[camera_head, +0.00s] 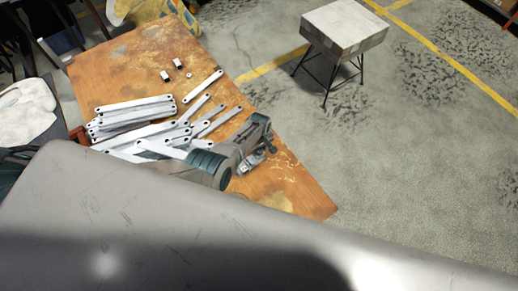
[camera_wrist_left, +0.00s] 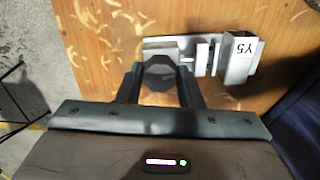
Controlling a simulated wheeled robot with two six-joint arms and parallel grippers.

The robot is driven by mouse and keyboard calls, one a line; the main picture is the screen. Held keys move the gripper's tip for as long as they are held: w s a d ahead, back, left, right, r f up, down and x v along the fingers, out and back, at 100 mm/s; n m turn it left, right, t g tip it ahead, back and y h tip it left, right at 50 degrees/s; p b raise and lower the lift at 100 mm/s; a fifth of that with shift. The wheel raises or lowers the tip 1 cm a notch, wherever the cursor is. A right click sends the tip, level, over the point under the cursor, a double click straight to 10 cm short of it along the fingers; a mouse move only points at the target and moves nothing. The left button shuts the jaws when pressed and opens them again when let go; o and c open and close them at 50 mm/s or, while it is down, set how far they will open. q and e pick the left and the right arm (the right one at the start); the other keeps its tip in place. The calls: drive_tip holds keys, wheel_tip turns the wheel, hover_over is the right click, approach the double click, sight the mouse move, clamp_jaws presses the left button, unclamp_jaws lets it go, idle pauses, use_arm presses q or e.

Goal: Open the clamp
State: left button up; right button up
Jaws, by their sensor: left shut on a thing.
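The clamp is a small grey metal fixture with a label reading "Y5" (camera_wrist_left: 240,58), seen on the wooden table in the left wrist view. A dark faceted knob (camera_wrist_left: 160,82) sits at its left part. My left gripper (camera_wrist_left: 158,70) has one finger on each side of this knob and is shut on it. In the head view my left gripper (camera_head: 262,143) is over the table's right part, with the small metal clamp (camera_head: 251,163) beside it, partly hidden. My right gripper is in neither view.
Many galvanized brackets (camera_head: 130,112) lie stacked and scattered on the worn wooden table (camera_head: 120,65), left of the gripper. Small metal pieces (camera_head: 177,63) lie behind them. A square stool (camera_head: 343,28) stands on the grey floor, with open floor around it.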

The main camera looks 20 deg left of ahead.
use_arm(q)
drive_tip(key=n, duration=1.4)
drive_tip(key=o, duration=0.8)
drive_tip(key=shift+o, duration=0.2)
wheel_tip(320, 180, up, 6)
drive_tip(key=p, duration=0.5)
drive_tip(key=shift+r+p, duration=0.1)
drive_tip(key=shift+p, duration=0.25)
